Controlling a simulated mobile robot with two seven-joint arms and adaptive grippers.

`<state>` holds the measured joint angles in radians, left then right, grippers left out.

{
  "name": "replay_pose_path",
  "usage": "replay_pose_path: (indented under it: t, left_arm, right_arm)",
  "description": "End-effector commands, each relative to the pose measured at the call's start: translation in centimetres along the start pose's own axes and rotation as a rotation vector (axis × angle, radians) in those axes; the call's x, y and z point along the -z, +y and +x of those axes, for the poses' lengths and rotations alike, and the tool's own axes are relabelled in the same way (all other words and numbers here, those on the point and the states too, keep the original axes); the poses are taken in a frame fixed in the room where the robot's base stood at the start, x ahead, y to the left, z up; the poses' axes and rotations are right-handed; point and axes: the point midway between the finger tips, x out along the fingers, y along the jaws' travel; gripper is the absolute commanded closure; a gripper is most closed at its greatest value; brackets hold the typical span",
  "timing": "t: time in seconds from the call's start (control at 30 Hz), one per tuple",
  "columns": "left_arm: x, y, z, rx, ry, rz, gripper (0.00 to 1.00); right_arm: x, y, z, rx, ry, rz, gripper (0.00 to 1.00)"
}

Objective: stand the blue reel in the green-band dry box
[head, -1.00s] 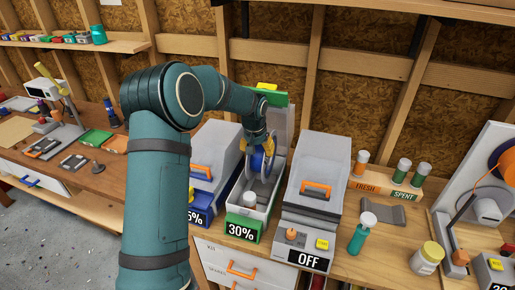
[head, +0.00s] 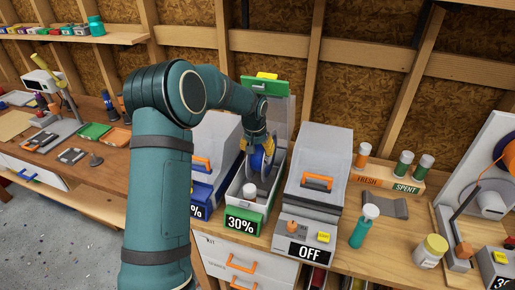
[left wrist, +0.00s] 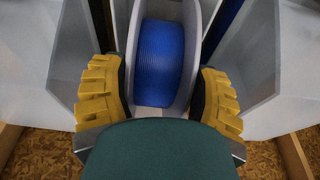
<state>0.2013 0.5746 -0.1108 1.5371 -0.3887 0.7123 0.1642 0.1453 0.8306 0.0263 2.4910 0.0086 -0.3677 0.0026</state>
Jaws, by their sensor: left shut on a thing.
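The blue reel (head: 261,163), with pale flanges, is upright between the fingers of my left gripper (head: 262,148). In the left wrist view the blue winding (left wrist: 160,62) lies between the yellow finger pads of this gripper (left wrist: 160,80), which is shut on the reel. The green-band dry box (head: 243,207), labelled 30%, is open with its lid raised at the back. The reel is within the box opening, its lower part partly hidden by the walls. I cannot tell whether it touches the floor. My right gripper is not in view.
A white canister (head: 250,192) stands in the front of the same box. A closed blue-band box (head: 210,160) is close on the left, a closed grey box marked OFF (head: 321,165) on the right.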

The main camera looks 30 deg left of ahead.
Motion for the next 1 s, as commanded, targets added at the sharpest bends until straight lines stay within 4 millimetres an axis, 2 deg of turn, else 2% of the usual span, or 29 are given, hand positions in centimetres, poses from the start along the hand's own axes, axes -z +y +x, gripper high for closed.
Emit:
replay_pose_path:
  t: [0.53, 1.0]
  left_arm:
    - [0.1, 0.0, 0.0, 0.0, 0.004, 0.0, 0.79]
    - [-0.4, 0.0, 1.8, 0.0, 0.004, 0.0, 0.79]
  right_arm:
    - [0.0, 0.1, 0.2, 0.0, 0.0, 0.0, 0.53]
    - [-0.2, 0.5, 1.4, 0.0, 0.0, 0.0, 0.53]
